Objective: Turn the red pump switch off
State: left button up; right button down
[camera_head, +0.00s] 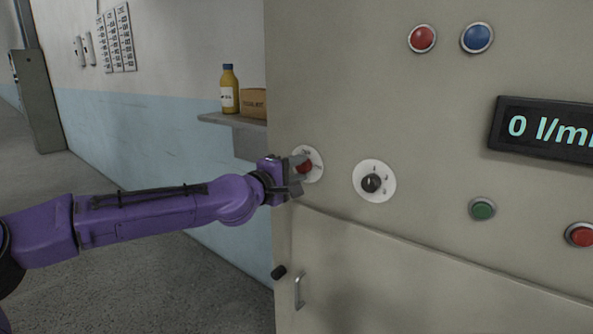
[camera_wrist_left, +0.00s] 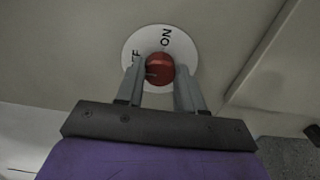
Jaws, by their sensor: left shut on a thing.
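The red pump switch (camera_head: 305,167) is a round red knob on a white disc on the beige cabinet front. In the left wrist view the red knob (camera_wrist_left: 160,68) sits between my two grey fingers, with "ON" printed on the disc at the upper right and "FF" showing at the left, partly hidden by a finger. My left gripper (camera_head: 297,170) is shut on the knob; in the left wrist view its fingers (camera_wrist_left: 159,80) are on either side of it. My right gripper is not in view.
A black dial (camera_head: 371,183) on a white disc is right of the switch. The cabinet also has red (camera_head: 422,38), blue (camera_head: 477,37) and green (camera_head: 482,209) buttons and a display (camera_head: 546,130) reading "0 l/mi". A shelf (camera_head: 222,120) with a yellow bottle (camera_head: 229,90) stands left.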

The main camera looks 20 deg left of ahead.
pick_arm(q)
jog(key=o, duration=1)
jog(key=shift+o, duration=0.2)
jog(key=v, duration=1)
jog(key=shift+s+b, duration=0.25)
jog(key=shift+b, duration=0.1)
jog(key=shift+a, duration=0.1)
